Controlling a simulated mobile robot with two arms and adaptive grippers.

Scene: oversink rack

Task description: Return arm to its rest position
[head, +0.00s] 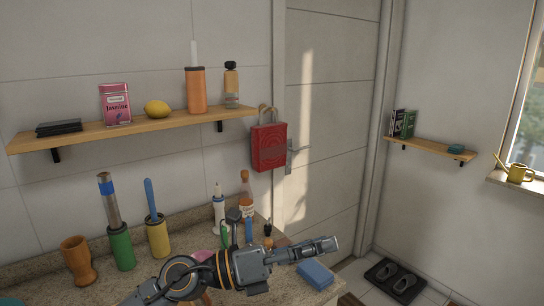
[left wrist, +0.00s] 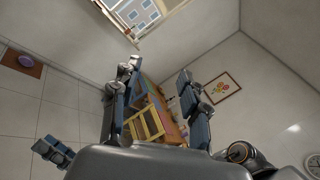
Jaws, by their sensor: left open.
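My left gripper (head: 318,247) reaches in from the bottom of the head view, over the front of the granite counter, and points right. It is seen side-on there, above a blue sponge-like block (head: 315,273). In the left wrist view its two dark fingers (left wrist: 158,88) stand well apart, with nothing held between them. A colourful piece of furniture with a yellow frame (left wrist: 150,122) shows beyond, in the gap between the fingers. My right gripper is not clearly seen in either view.
Behind my arm, the counter (head: 35,287) holds a wooden cup (head: 78,260), green (head: 121,248) and yellow (head: 158,237) holders, and bottles. A wooden shelf (head: 150,126) hangs above. A red bag (head: 269,148) hangs by the door. Open space lies right of the counter.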

